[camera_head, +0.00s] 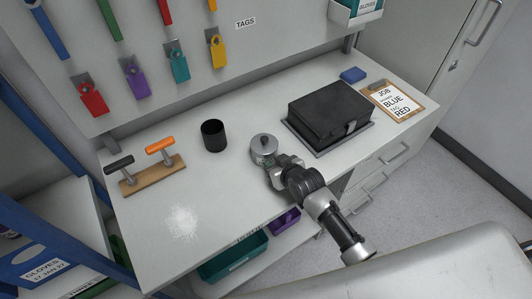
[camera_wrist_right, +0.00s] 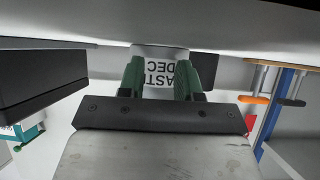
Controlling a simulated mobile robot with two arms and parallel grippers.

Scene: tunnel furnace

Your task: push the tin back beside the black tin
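The grey metal tin (camera_head: 263,143), with a knob on its lid, stands upright on the white bench. The open-topped black tin (camera_head: 213,136) stands left of it and a little farther back, with a gap between them. My right gripper (camera_head: 269,165) is low at the near side of the grey tin. In the right wrist view, which is upside down, its green fingers (camera_wrist_right: 160,78) are apart, with the grey tin's printed label (camera_wrist_right: 159,70) between and beyond them. Contact is unclear. Part of the black tin (camera_wrist_right: 207,67) shows behind. My left gripper is out of view.
A large black case (camera_head: 328,108) on a dark tray stands to the right; a blue block (camera_head: 353,75) and a clipboard (camera_head: 396,100) lie beyond. A wooden holder with orange and black handles (camera_head: 153,176) is at left.

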